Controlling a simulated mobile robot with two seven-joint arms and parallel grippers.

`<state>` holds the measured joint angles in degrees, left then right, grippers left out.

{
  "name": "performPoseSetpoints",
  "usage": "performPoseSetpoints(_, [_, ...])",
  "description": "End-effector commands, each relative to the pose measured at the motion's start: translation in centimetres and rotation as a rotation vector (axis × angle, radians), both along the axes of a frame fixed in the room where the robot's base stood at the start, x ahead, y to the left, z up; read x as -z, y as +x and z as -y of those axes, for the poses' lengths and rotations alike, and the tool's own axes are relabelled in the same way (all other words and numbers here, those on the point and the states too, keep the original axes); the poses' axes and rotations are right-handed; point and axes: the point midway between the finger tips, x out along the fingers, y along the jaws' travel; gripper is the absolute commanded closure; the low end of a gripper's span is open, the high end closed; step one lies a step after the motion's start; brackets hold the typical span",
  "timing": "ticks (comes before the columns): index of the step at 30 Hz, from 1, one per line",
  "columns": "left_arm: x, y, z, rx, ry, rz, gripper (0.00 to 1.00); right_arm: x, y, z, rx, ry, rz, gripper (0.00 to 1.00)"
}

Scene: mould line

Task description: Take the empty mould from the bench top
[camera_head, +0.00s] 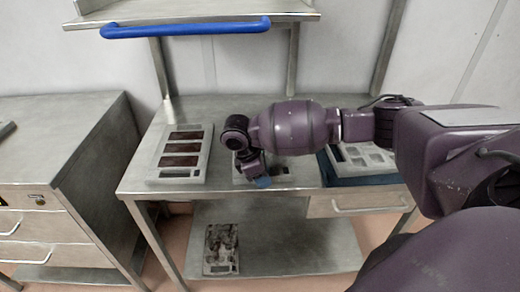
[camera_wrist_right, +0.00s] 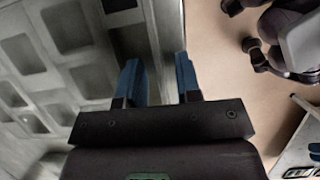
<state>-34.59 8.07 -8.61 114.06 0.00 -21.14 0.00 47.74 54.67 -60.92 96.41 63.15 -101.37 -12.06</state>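The mould in the middle of the bench top (camera_head: 304,181) lies flat and is partly hidden behind my right arm. A grey mould with bare cavities (camera_wrist_right: 50,57) fills the left of the right wrist view. My right gripper (camera_head: 263,182) points down at the bench's front edge, over the middle mould's near side. Its blue fingers (camera_wrist_right: 160,82) stand apart, with a grey edge showing between them. I cannot tell whether they touch it. A mould with dark brown filling (camera_head: 183,153) lies at the left. A pale mould with bare cavities (camera_head: 375,158) lies at the right. My left gripper is out of view.
The steel bench (camera_head: 140,181) has a lower shelf (camera_head: 300,245) holding a mould smeared with brown (camera_head: 220,248). A drawer (camera_head: 345,203) sits under its right side. A raised shelf with a blue handle (camera_head: 185,28) hangs above. A drawer cabinet (camera_head: 60,140) stands at left.

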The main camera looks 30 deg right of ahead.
Motion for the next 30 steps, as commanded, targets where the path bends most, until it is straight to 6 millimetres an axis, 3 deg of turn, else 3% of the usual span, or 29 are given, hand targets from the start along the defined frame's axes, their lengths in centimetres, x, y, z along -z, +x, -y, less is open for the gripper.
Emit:
performPoseSetpoints(1, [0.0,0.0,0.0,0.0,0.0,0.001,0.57,0.0,0.0,0.0,0.0,0.0,0.0,0.77])
performPoseSetpoints(6, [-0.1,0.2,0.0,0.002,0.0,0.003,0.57,0.0,0.0,0.0,0.0,0.0,0.0,1.0])
performPoseSetpoints(20, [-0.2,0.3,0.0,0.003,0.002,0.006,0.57,-0.6,0.1,0.0,0.0,0.001,0.003,1.0])
performPoseSetpoints(30, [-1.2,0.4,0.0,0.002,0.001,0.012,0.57,-6.2,0.1,0.0,-0.001,0.0,0.006,1.0])
